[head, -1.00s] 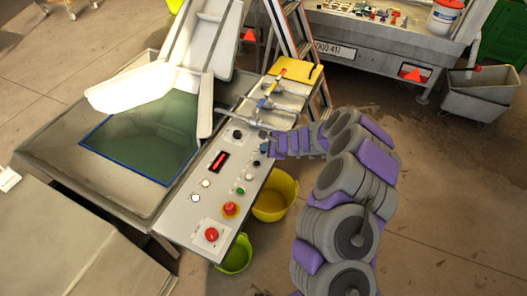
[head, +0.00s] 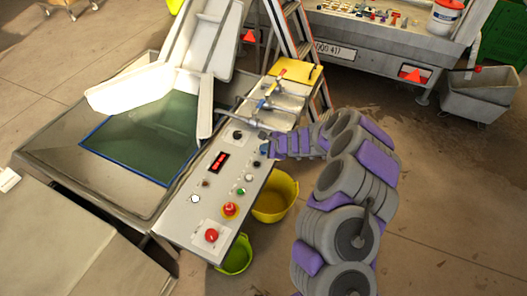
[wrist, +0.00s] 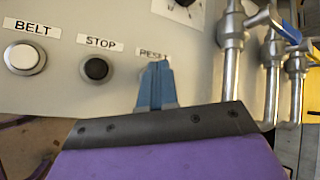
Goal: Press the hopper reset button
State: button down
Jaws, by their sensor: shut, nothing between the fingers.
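The control panel (head: 187,222) has a RESET label (wrist: 154,53) in the wrist view, partly covered by my fingertips. The button under that label is hidden behind my gripper (wrist: 159,68), so I cannot see whether it is pressed in. My gripper's blue fingers are shut and empty, with their tips at the RESET spot; contact itself is hidden. The black STOP button (wrist: 96,69) and white BELT button (wrist: 25,58) are to the left.
Metal pipes with blue (wrist: 262,16) and yellow handles stand just right of my gripper. A red emergency-type button (head: 230,209) and another red button (head: 211,235) are lower on the panel. A yellow bucket (head: 276,203) and a green bucket (head: 236,257) stand below.

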aim_at(265, 153)
jog(key=shift+r, duration=0.6)
jog(key=shift+p, duration=0.3)
jog(key=shift+r+p, duration=1.7)
jog(key=shift+r, duration=0.8)
